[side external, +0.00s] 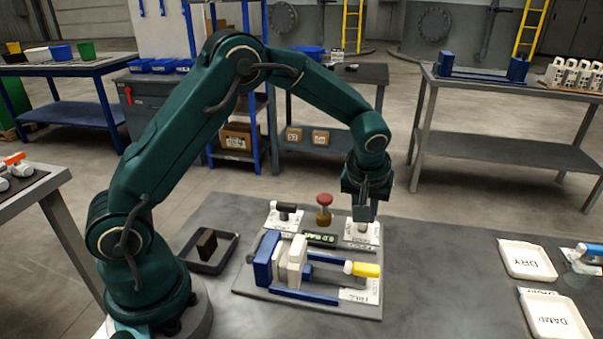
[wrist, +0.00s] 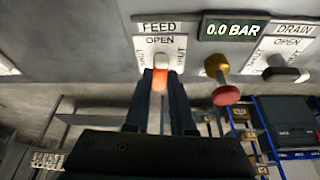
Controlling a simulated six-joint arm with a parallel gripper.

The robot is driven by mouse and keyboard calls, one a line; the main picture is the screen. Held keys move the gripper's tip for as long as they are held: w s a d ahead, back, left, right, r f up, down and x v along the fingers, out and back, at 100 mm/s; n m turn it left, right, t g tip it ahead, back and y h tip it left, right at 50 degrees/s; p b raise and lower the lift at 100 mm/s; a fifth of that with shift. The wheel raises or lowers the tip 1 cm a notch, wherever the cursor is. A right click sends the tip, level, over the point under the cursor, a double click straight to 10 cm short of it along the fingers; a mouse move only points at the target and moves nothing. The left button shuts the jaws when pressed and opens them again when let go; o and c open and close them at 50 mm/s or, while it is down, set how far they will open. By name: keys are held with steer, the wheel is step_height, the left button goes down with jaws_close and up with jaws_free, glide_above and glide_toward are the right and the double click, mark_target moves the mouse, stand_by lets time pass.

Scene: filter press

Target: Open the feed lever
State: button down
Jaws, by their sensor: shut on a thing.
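The feed lever (wrist: 159,80) shows in the wrist view as a white hub with an orange handle, on a white plate marked FEED (wrist: 158,28) with OPEN and SHUT. The handle points down the picture, away from the FEED lettering. My gripper (wrist: 160,92) is shut on the handle, with a finger on each side. In the side view my gripper (side external: 363,213) reaches down over the feed plate (side external: 362,237) at the right rear of the press base, and hides most of the lever.
A red knob on a brass stem (side external: 324,208) stands close left of my gripper. The drain lever (side external: 287,208) is further left. A display (wrist: 233,30) reads 0.0 BAR. The press's yellow handle (side external: 365,270) lies in front. DRY (side external: 527,261) and DAMP (side external: 555,315) trays are right.

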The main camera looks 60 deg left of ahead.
steer(key=shift+n, duration=0.6)
steer(key=shift+y, duration=0.3)
steer(key=c, duration=0.8)
jaws_free()
steer(key=shift+o, duration=0.2)
steer(key=shift+r, duration=0.1)
steer(key=shift+v, duration=2.5)
steer(key=shift+w, duration=0.1)
